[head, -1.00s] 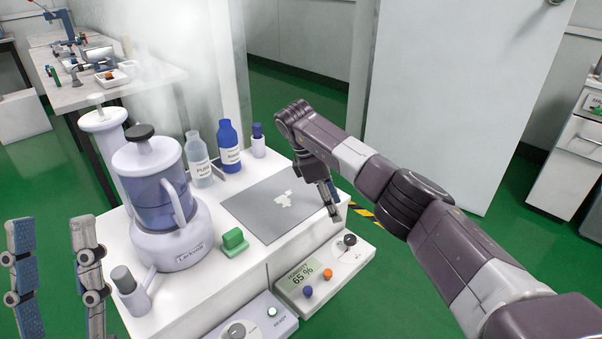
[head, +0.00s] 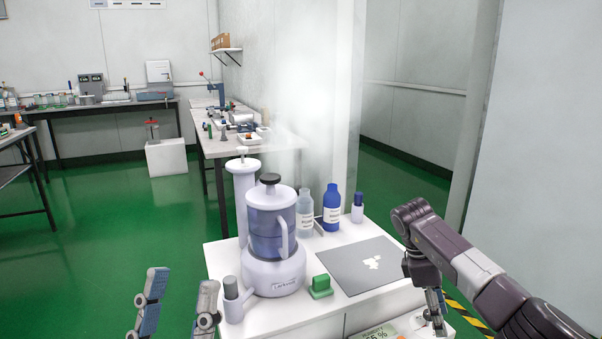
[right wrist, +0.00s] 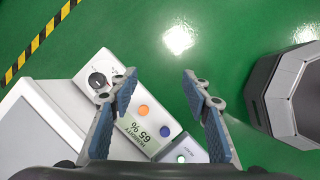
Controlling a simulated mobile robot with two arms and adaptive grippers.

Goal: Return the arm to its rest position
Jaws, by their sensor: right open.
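My right gripper (head: 436,315) hangs by the right edge of the white bench in the head view, pointing down. In the right wrist view its two blue-padded fingers (right wrist: 159,78) are wide apart with nothing between them. Below them are the green floor and the humidity panel (right wrist: 148,125) with its orange and blue knobs. My left gripper (head: 178,305) shows at the lower left of the head view. Its fingers are apart, with green floor between them. My right arm reaches in from the lower right.
The white bench (head: 222,262) carries a blender-like machine (head: 272,240), a clear bottle (head: 305,215), a blue bottle (head: 332,208), a green block (head: 320,287) and a grey mat (head: 350,272) with white pieces. A pale wall or door (head: 550,150) stands behind my right arm. Open floor (head: 110,230) lies left.

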